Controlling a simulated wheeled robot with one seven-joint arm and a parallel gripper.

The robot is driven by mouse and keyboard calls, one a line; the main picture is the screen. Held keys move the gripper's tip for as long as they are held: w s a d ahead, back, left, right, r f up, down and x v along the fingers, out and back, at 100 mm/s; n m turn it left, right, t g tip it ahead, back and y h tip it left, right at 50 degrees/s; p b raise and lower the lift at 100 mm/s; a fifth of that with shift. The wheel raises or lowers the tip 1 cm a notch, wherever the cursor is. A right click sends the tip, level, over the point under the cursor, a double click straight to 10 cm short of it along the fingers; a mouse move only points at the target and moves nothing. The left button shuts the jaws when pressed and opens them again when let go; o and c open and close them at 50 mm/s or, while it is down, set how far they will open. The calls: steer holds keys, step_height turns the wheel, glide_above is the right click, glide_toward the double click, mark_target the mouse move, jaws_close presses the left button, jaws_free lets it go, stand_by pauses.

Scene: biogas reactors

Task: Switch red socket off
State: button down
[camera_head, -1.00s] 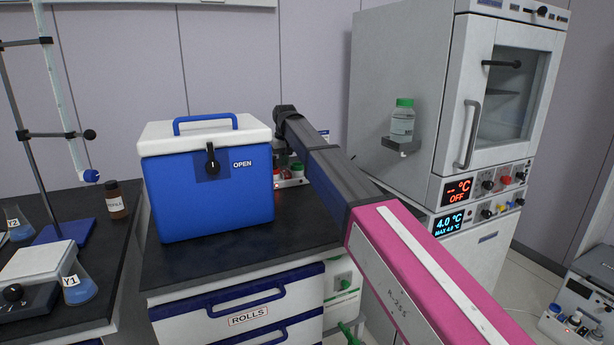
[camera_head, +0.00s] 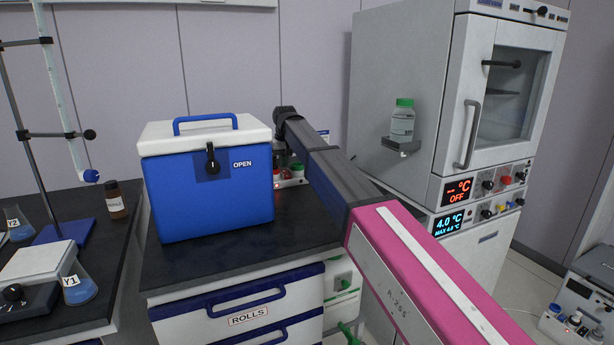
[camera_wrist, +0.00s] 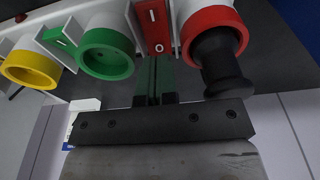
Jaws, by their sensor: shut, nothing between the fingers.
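The red socket (camera_wrist: 212,30) is at the upper right of the wrist view, with a black plug (camera_wrist: 220,68) in it. Beside it on the left is a red rocker switch (camera_wrist: 154,22) marked I and O, in a white frame. My gripper (camera_wrist: 153,60) is shut and empty, its narrow green-tinted fingers pointing at the O end of this switch. I cannot tell whether they touch it. In the head view the socket strip (camera_head: 290,182) is small, between the cooler and my arm, and my gripper is hidden there.
A green socket (camera_wrist: 104,50), a green switch (camera_wrist: 62,38) and a yellow socket (camera_wrist: 30,66) sit left of the red switch. A blue cooler (camera_head: 208,195) stands close left of the strip on the black bench (camera_head: 230,248). A grey oven (camera_head: 420,90) stands at right.

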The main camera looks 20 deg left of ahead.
steer(key=shift+f, duration=0.4)
stand_by(0.3)
step_height(320, 180, up, 7)
stand_by(0.9)
